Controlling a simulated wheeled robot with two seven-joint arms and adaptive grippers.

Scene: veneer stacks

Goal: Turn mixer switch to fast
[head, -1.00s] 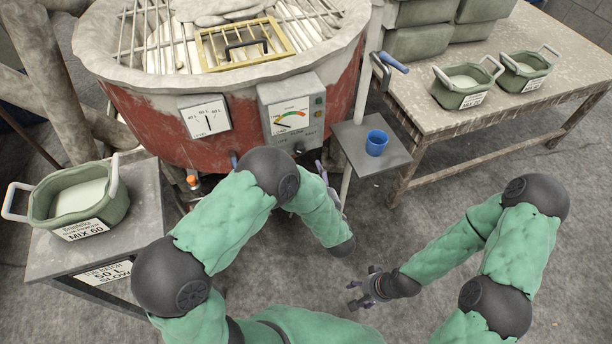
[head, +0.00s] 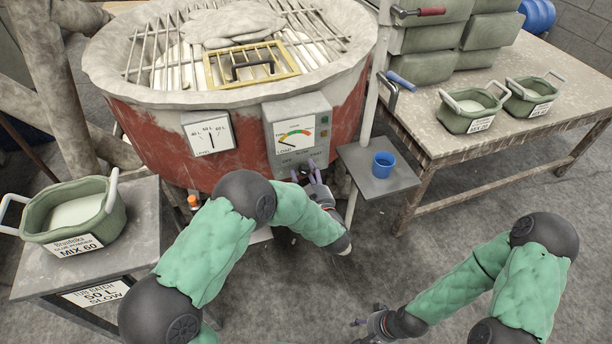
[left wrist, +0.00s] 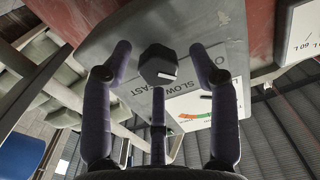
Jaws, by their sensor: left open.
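The red mixer's grey control box (head: 297,128) has a load dial and a row of OFF, SLOW and FAST labels along its lower part. The dark switch knob (left wrist: 158,65) shows in the left wrist view, with a white mark on one side; I cannot tell for sure which label it points to. My left gripper (head: 312,178) is open just below and in front of the box. In the left wrist view its fingers (left wrist: 160,75) stand apart on either side of the knob, with no clear contact. My right gripper (head: 368,322) looks open and empty, low over the floor.
A small shelf (head: 360,183) with a blue cup (head: 383,164) stands just right of the box. A level gauge (head: 208,133) is on the mixer's left. A side table (head: 140,240) holds a green tub (head: 72,213). A worktable (head: 440,140) with more tubs is at right.

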